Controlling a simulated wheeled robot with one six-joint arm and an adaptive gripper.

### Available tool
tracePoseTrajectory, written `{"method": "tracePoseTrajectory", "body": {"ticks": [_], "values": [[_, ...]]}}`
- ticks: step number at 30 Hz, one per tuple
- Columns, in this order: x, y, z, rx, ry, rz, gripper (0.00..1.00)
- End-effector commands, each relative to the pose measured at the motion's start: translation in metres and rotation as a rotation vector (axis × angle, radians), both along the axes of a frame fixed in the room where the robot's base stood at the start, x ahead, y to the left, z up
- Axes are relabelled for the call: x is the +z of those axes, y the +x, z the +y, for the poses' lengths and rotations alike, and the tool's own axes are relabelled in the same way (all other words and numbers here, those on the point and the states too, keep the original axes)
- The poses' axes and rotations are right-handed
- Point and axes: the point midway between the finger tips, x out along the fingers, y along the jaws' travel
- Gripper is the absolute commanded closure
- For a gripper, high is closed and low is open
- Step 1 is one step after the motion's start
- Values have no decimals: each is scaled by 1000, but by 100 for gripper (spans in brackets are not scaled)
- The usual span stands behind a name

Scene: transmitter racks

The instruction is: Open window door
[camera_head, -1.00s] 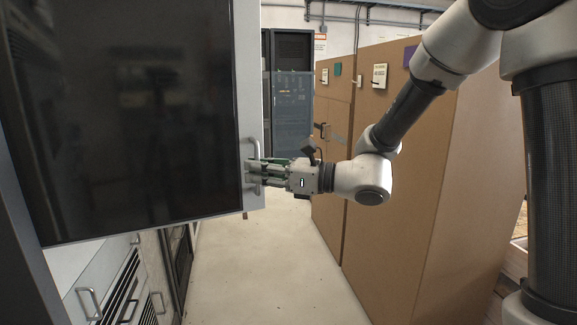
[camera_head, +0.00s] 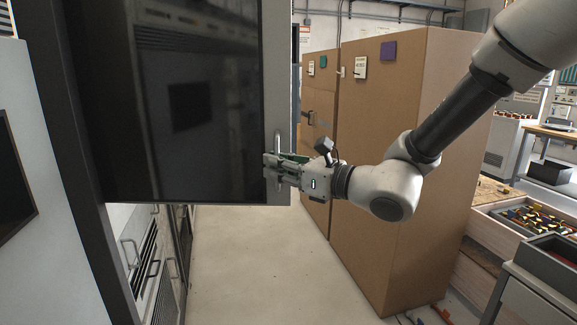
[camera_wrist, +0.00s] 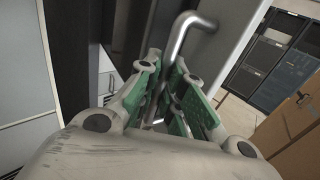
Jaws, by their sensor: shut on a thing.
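The window door (camera_head: 180,95) is a dark glass panel in a light grey frame, at the left and middle of the head view. It stands swung out from its rack. A metal bar handle (camera_head: 279,146) runs upright on its right edge. In the wrist view the handle (camera_wrist: 182,42) passes down between my green-padded fingers. My gripper (camera_head: 277,167) is shut on the handle; it also shows in the wrist view (camera_wrist: 166,95). The fingers hide the handle's lower part.
Tall brown cabinets (camera_head: 400,150) stand to the right of my gripper. The aisle floor (camera_head: 255,260) between is clear. A drawer of coloured items (camera_head: 535,220) is at the right. Rack drawers with handles (camera_head: 150,255) sit below the door at the left.

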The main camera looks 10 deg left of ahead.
Motion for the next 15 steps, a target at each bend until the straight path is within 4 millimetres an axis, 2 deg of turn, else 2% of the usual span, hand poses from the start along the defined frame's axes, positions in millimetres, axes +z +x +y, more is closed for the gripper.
{"method": "tracePoseTrajectory", "body": {"ticks": [14, 15], "values": [[1, -1, 3, -2, 3, -1, 100], [1, -1, 3, -2, 3, -1, 83]]}}
